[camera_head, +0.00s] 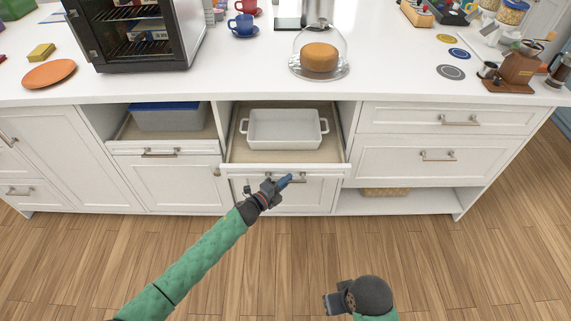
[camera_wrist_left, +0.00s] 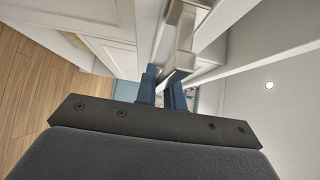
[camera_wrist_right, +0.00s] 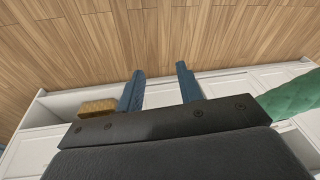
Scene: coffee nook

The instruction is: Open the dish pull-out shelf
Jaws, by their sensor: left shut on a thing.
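The dish pull-out shelf (camera_head: 240,157) is in the middle of the counter front in the head view. It carries a white rectangular baking dish (camera_head: 285,128) and sticks out past the cabinet face. My left gripper (camera_head: 284,182) is at the shelf's front, its fingers closed on the handle (camera_head: 299,181). In the left wrist view the metal handle (camera_wrist_left: 184,45) runs between the blue fingers (camera_wrist_left: 163,88). The gripper hides part of the handle. My right gripper (camera_head: 330,303) hangs low over the floor, away from the cabinet; its fingers (camera_wrist_right: 160,88) are apart and empty.
Left of it, another pull-out shelf (camera_head: 128,130) holds a blue-lidded container (camera_head: 168,116). Drawers (camera_head: 450,118) and an open low shelf with a basket (camera_head: 385,191) are on the right. A glass-domed cake (camera_head: 320,58) stands above on the counter. The wooden floor in front is clear.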

